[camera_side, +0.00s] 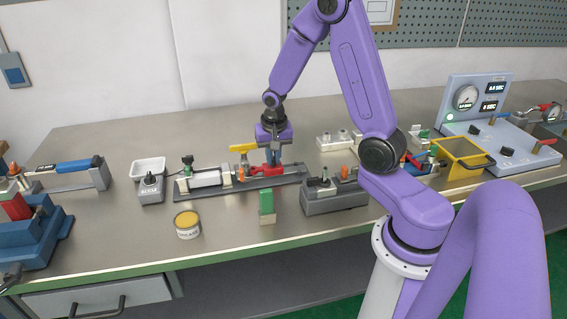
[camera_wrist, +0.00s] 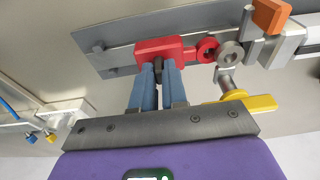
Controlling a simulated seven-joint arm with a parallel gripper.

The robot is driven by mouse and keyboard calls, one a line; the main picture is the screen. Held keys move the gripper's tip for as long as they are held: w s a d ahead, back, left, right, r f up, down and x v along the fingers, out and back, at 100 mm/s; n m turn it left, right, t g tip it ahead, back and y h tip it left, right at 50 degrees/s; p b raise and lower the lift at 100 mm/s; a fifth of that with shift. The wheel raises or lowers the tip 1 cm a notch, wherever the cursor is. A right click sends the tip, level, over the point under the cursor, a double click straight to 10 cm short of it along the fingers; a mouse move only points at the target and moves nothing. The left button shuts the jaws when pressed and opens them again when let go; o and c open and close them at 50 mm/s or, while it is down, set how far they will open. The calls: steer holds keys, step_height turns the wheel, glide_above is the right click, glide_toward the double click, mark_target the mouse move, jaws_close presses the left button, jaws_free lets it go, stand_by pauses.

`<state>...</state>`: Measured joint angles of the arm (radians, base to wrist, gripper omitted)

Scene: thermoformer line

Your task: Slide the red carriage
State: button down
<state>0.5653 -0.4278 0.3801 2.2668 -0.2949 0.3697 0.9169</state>
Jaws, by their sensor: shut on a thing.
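The red carriage (camera_side: 267,171) sits on a grey rail plate (camera_side: 292,170) in the middle of the bench. In the wrist view the carriage (camera_wrist: 163,47) is a red block with a red ring at its right side, close to a grey metal ring (camera_wrist: 230,54). My gripper (camera_side: 272,160) points down over the carriage. In the wrist view its blue fingers (camera_wrist: 158,72) are shut on a dark post on the carriage. Bare plate (camera_wrist: 112,50) shows to the left of the carriage in the wrist view.
A green block (camera_side: 266,205) and a yellow-topped tin (camera_side: 187,224) stand in front. A grey fixture (camera_side: 335,196) stands to the front right.

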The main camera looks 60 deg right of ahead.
steer(key=shift+w+a, duration=0.6)
steer(key=shift+w, duration=0.15)
steer(key=c, duration=1.1)
jaws_free()
steer(key=shift+r, duration=0.1)
step_height(320, 180, up, 17)
steer(key=s+a, duration=0.2)
steer(key=s+a+f+n+y, duration=0.1)
steer(key=s+a+f+n, duration=0.2)
steer(key=s+a+n, duration=0.9)
steer(key=s+a+f+n, duration=0.1)
steer(key=s+n, duration=0.3)
steer(key=s, duration=0.2)
steer(key=s+a+f+n+g, duration=0.1)
steer(key=s+a+f+n, duration=0.1)
steer(key=s+n, duration=0.3)
steer(key=shift+s+a+f+n+y, duration=0.15)
steer(key=shift+s+a+n+y, duration=0.2)
steer(key=shift+s, duration=0.65)
